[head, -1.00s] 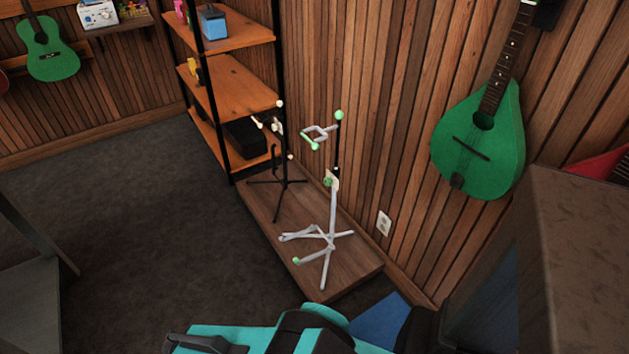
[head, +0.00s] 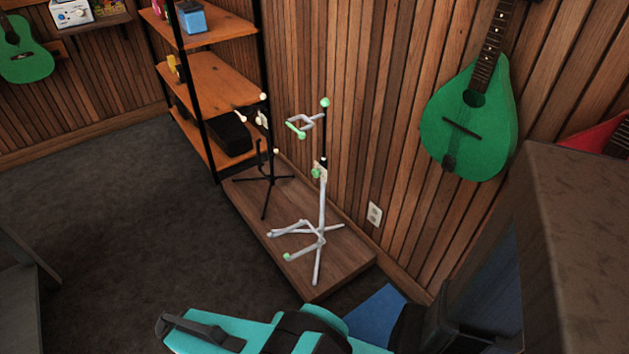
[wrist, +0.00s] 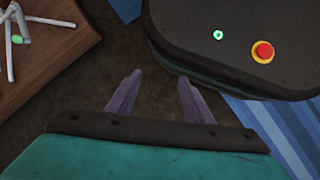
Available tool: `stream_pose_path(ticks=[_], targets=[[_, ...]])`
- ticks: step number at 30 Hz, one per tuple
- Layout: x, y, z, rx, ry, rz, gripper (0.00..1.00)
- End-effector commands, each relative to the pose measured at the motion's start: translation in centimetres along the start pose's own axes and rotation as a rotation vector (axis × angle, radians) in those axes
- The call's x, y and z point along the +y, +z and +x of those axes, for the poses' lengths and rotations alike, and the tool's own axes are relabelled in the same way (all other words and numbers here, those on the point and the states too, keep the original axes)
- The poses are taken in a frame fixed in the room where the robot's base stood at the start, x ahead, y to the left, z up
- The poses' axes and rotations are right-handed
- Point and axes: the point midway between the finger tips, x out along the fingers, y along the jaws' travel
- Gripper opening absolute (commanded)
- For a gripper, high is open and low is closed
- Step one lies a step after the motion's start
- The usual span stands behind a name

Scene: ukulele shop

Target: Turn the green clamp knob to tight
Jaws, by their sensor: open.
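The green clamp knob (head: 316,173) sits partway up the post of a white and black instrument stand (head: 321,215), against a pale clamp plate. The stand is upright on a low wooden platform (head: 347,262) by the wall. In the wrist view, only part of the stand's white legs and a green tip (wrist: 17,39) show at the top left; the knob is not visible there. My gripper (wrist: 160,85) is open and empty, pointing down at the dark floor, apart from the stand. In the head view my teal arm shows at the bottom, with the fingertips not clear.
A second, black stand (head: 269,180) stands behind on the same platform. An orange-shelved rack (head: 215,75) is behind it. A green instrument (head: 468,125) hangs on the right wall. Dark carpet (head: 130,220) is clear on the left. A brown cabinet-like block (head: 585,240) stands at right.

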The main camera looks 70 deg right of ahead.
Motion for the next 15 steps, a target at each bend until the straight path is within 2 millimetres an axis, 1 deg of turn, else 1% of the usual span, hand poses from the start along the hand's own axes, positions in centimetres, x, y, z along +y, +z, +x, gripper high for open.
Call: stream_pose_path(ticks=[1,5,6,8,9,10,11,12,14,15], targets=[[2.1,-1.4,1.4,-0.008,0.04,-0.017,0.47],[7.7,-2.4,2.6,-0.046,0.151,-0.075,0.47],[9.4,-2.6,3.0,-0.062,0.184,-0.092,0.47],[12.0,-2.9,3.4,-0.089,0.233,-0.117,0.47],[13.8,-3.0,3.6,-0.107,0.264,-0.132,0.47],[15.1,-3.1,3.8,-0.123,0.288,-0.145,0.47],[16.4,-3.1,4.0,-0.139,0.311,-0.156,0.47],[18.1,-3.1,4.1,-0.162,0.342,-0.171,0.47],[20.7,-3.0,4.3,-0.2,0.386,-0.192,0.47],[22.4,-2.8,4.4,-0.227,0.414,-0.205,0.47]])
